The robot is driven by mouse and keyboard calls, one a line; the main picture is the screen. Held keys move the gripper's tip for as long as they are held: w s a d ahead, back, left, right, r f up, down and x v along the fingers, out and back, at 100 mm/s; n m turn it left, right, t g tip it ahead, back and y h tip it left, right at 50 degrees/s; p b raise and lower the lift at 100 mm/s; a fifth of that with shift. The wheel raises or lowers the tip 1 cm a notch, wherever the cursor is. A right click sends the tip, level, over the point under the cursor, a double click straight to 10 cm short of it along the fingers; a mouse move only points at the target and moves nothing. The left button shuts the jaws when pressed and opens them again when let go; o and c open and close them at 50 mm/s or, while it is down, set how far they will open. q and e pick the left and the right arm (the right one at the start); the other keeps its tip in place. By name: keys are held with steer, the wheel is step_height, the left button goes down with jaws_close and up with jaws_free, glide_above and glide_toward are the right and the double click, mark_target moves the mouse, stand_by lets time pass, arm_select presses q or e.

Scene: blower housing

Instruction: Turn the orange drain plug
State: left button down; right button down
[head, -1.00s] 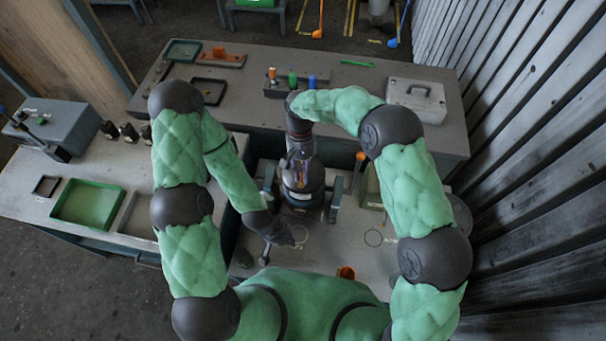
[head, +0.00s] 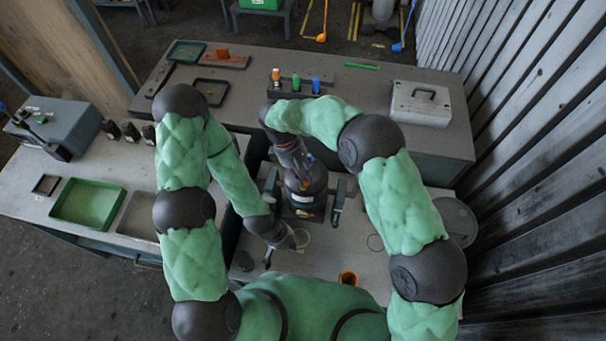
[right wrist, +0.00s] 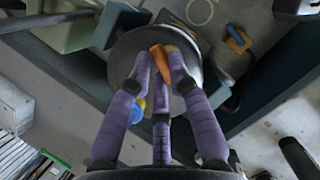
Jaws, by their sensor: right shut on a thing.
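The dark round blower housing (head: 306,190) stands on the grey bench in the middle of the head view. In the right wrist view, the orange drain plug (right wrist: 159,62) is on the round grey face of the housing (right wrist: 125,62). The purple fingers of my right gripper (right wrist: 161,74) close around the plug; it also shows above the housing in the head view (head: 303,163). My left gripper (head: 272,250) is low over the bench, left of and in front of the housing. Its fingers are too small and dark to read.
A green tray (head: 88,203) lies on the left bench. A rear bench holds coloured pegs (head: 296,82) and a grey case (head: 421,103). A corrugated wall (head: 540,150) closes the right side.

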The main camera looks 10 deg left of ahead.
steer(key=shift+a+n+t, duration=0.1)
steer(key=shift+n+t, duration=0.2)
steer(key=shift+n, duration=0.3)
steer(key=c, duration=1.1)
jaws_free()
steer(key=shift+c, duration=0.2)
steer(key=shift+r, duration=0.1)
steer(key=v, duration=1.1)
steer(key=shift+a+r, duration=0.25)
steer(key=shift+r, duration=0.1)
